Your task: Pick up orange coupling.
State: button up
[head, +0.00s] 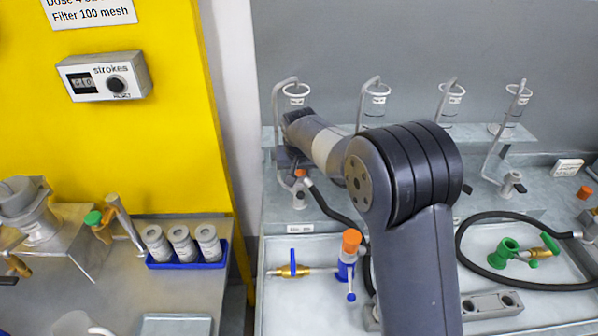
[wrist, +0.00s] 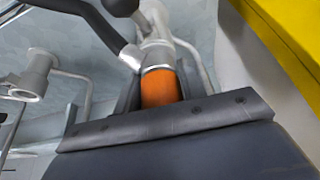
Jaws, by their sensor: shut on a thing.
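The orange coupling (wrist: 160,88) shows in the wrist view between the dark jaws of my gripper (wrist: 157,98), with a grey metal collar and pipe fitting just beyond it. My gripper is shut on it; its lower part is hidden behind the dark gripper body. In the head view my gripper (head: 290,162) is at the leftmost dosing station, and a small orange part of the coupling (head: 300,173) shows below it, by the end of a black hose. The coupling appears to be still at the pipe fitting; whether it is joined cannot be told.
A blue valve with an orange top (head: 351,243) stands on the tray below. A green valve (head: 508,250) lies by a looped black hose (head: 462,258) at right. Several glass cylinders (head: 375,98) line the back shelf. A blue rack (head: 190,262) stands at left.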

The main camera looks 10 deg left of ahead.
notch_tip(320, 180, up, 9)
jog(key=shift+r+b, duration=0.1)
jog(key=shift+b, duration=0.55)
jog(key=shift+r, duration=0.45)
jog(key=shift+r+p, duration=0.2)
jog(key=shift+p, duration=0.2)
jog(key=s+d+b, duration=0.3)
jog(key=s+d, duration=0.4)
jog(key=d, duration=0.8)
jog(key=s+d+b, duration=0.2)
jog(key=s+d, duration=0.6)
jog(key=d, duration=0.7)
jog(key=s+d+b, duration=0.3)
jog(key=s+d, duration=0.4)
jog(key=d, duration=0.8)
notch_tip(320, 180, down, 17)
jog(key=b, duration=1.2)
jog(key=shift+s+d+b, duration=0.15)
jog(key=shift+b, duration=0.25)
